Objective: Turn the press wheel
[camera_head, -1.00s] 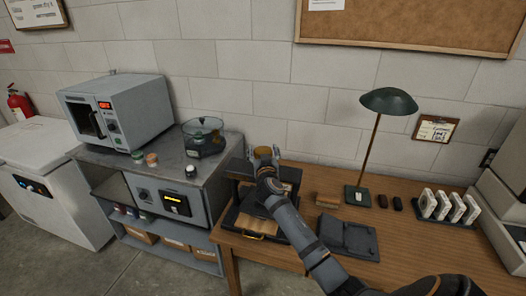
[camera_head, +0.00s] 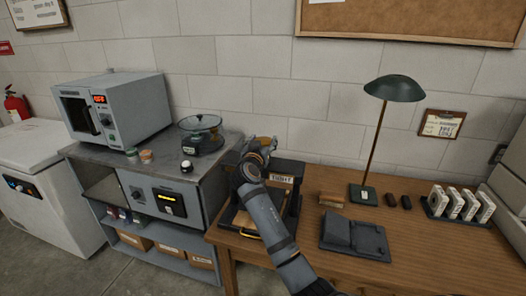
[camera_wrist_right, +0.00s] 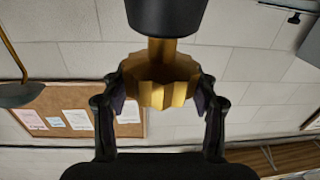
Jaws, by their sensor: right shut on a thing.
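The press (camera_head: 287,168) is a dark frame at the left end of the wooden table, with a paper label on its front. Its brass, scalloped press wheel (camera_wrist_right: 160,82) fills the middle of the right wrist view, on a brass stem under a dark cylindrical part. My right gripper (camera_wrist_right: 160,95) is shut on the wheel, with one finger pad against each side. In the head view my right gripper (camera_head: 262,146) is at the top of the press and mostly hides the wheel. My forearm covers part of the press's front. My left gripper is not in view.
A green desk lamp (camera_head: 394,88), a dark hinged case (camera_head: 355,236) and a rack of white pieces (camera_head: 459,205) stand right of the press. A glass-topped scale (camera_head: 201,133) and a microwave (camera_head: 119,112) are on the grey cabinet to the left.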

